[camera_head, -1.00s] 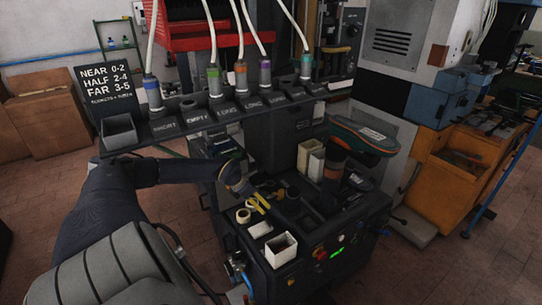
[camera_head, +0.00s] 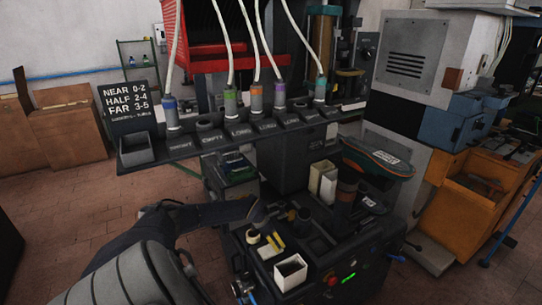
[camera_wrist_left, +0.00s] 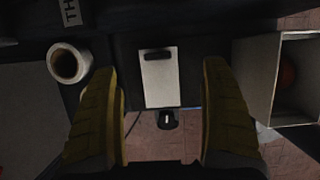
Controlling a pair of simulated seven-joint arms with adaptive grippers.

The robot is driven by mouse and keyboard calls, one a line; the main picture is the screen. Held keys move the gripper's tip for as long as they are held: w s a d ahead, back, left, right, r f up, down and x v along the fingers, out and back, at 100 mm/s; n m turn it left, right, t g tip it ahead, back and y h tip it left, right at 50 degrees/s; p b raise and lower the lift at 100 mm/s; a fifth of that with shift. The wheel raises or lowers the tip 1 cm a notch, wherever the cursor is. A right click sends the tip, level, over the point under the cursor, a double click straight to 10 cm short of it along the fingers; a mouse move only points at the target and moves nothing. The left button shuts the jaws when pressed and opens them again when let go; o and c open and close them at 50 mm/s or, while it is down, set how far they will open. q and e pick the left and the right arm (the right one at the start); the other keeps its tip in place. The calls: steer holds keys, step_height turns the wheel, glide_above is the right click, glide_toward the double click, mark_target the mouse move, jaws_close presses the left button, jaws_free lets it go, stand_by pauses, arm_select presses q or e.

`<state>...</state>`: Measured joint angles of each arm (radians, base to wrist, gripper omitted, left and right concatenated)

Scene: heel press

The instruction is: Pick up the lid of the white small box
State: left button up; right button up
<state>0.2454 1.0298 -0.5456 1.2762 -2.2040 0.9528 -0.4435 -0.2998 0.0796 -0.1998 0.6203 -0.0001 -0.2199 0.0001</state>
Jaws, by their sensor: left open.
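The lid, a small white plate (camera_wrist_left: 159,82) with a dark slot-like mark near its far edge, lies flat on the dark worktop; part of it shows in the head view (camera_head: 266,252). The white small box (camera_head: 290,271) stands open at the top beside it; in the left wrist view it is at the right (camera_wrist_left: 257,72), with something reddish visible inside. My left gripper (camera_head: 275,240) is open above the lid. In the left wrist view its yellow fingers (camera_wrist_left: 162,115) flank the lid's near end, with gaps on both sides. My right gripper is not in view.
A pale tape roll (camera_wrist_left: 68,63) lies left of the lid. Two pale upright holders (camera_head: 322,182) and a shoe on a form (camera_head: 378,158) stand behind. A dark rack (camera_head: 240,130) with hoses spans above the worktop. A lit green display (camera_head: 348,277) is at the front.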

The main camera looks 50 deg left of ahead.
mark_target(277, 244)
arm_select(q)
steer(key=shift+x, duration=3.3)
steer(key=shift+a, duration=0.1)
steer(key=shift+c, duration=0.4)
steer(key=c, duration=0.9)
